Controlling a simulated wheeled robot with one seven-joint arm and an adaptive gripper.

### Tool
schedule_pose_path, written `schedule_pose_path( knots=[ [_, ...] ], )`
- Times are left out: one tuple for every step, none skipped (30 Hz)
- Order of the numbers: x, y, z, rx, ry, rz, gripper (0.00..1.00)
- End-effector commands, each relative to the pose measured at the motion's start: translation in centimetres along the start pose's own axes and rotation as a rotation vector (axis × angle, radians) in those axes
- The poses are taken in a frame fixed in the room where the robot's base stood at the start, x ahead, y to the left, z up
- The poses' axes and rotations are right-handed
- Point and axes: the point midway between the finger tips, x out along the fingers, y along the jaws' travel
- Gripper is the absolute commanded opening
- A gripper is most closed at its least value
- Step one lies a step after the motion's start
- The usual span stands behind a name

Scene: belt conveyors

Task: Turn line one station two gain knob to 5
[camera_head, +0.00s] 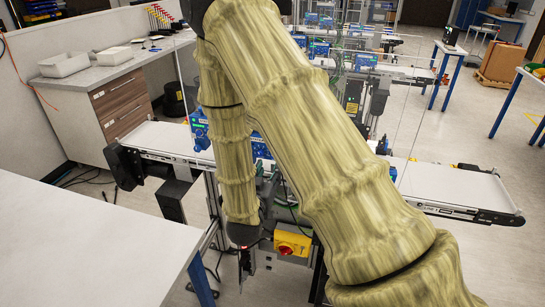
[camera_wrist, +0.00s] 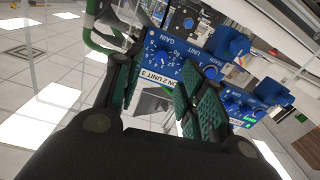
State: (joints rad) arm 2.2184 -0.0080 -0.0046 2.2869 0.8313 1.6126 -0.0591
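In the wrist view a blue gain knob (camera_wrist: 161,57) sits on a blue panel with a white numbered dial and the word GAIN beside it. A label below, partly hidden, seems to read "...ON 2 UNIT 3". A second blue knob (camera_wrist: 210,72) sits to its right by the word UNIT. My gripper (camera_wrist: 157,68) is open, with one green-padded finger on each side of the gain knob in the picture; I cannot tell whether either touches it. The knob's exact setting is too small to read. In the head view my gripper (camera_head: 245,265) hangs low, largely dark and small.
A yellow box with a red knob (camera_head: 292,243) stands beside my gripper. A conveyor belt (camera_head: 165,140) runs behind my arm, with blue units (camera_head: 200,128) on it partly hidden. A white table (camera_head: 80,240) is at left. Further blue controls (camera_wrist: 240,105) show at right in the wrist view.

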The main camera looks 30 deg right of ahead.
Motion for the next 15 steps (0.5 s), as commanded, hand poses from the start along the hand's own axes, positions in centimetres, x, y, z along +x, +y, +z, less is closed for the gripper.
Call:
schedule_pose_path(
  knots=[
    [0.9, 0.1, -0.3, 0.000, -0.001, 0.001, 0.40],
    [1.4, 0.1, -0.4, 0.000, -0.001, 0.001, 0.40],
    [2.0, 0.1, -0.3, 0.000, -0.002, 0.001, 0.40],
    [2.4, 0.1, -0.3, -0.001, -0.002, 0.001, 0.40],
    [2.8, 0.1, -0.3, -0.001, -0.002, 0.000, 0.40],
    [3.4, 0.1, -0.2, -0.001, -0.001, 0.000, 0.40],
    [3.7, 0.1, -0.2, -0.001, -0.002, 0.000, 0.40],
    [4.1, 0.1, -0.2, -0.001, -0.001, 0.001, 0.40],
    [4.5, 0.1, -0.2, 0.000, -0.001, 0.001, 0.40],
    [4.7, 0.1, -0.2, -0.001, -0.001, 0.001, 0.40],
    [4.9, 0.0, -0.1, -0.001, -0.002, 0.000, 0.40],
    [5.2, 0.0, -0.1, -0.001, -0.002, -0.001, 0.40],
    [5.3, 0.0, 0.0, -0.001, -0.002, -0.001, 0.40],
    [5.4, 0.0, 0.0, -0.001, -0.002, -0.002, 0.40],
    [5.5, 0.0, 0.0, -0.001, -0.002, -0.002, 0.40]
  ],
)
